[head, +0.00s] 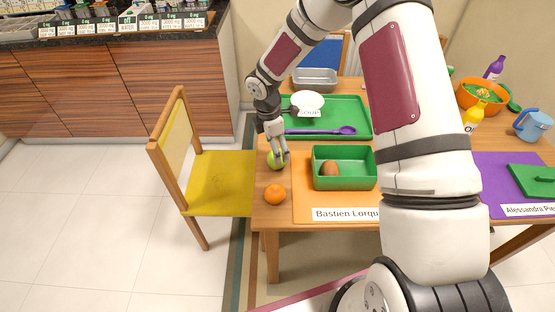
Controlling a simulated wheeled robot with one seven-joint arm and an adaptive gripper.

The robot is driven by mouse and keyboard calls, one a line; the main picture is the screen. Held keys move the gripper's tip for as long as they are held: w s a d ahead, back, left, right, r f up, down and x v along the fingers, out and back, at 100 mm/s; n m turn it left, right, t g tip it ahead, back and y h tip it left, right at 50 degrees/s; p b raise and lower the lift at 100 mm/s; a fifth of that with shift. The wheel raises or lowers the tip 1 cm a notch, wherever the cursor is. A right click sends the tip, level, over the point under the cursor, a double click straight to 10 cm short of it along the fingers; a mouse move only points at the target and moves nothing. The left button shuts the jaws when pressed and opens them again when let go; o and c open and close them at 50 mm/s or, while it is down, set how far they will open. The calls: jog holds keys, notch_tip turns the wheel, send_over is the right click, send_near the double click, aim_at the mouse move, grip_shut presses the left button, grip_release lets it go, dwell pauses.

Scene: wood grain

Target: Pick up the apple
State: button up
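The green apple (272,162) is on the wooden table near its left edge, left of the green box. My gripper (278,156) points down right at the apple, with its fingers over it and covering part of it. The fingers look apart around the apple's top, but at this size I cannot tell whether they grip it. The apple appears to be at table height.
An orange (275,194) lies just in front of the apple. To the right is a green box (344,183) with a brown egg-like item (330,169). A yellow chair (215,181) stands left.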

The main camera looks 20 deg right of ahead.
aim_at(271, 161)
jog(key=shift+s+d+f+p, duration=0.1)
jog(key=shift+d+f+p, duration=0.1)
jog(key=shift+f, duration=1.2)
jog(key=shift+s+d+f+p, duration=0.1)
jog(key=shift+d+f+p, duration=0.1)
jog(key=shift+f, duration=1.15)
jog(key=shift+a, duration=0.1)
jog(key=c, duration=1.3)
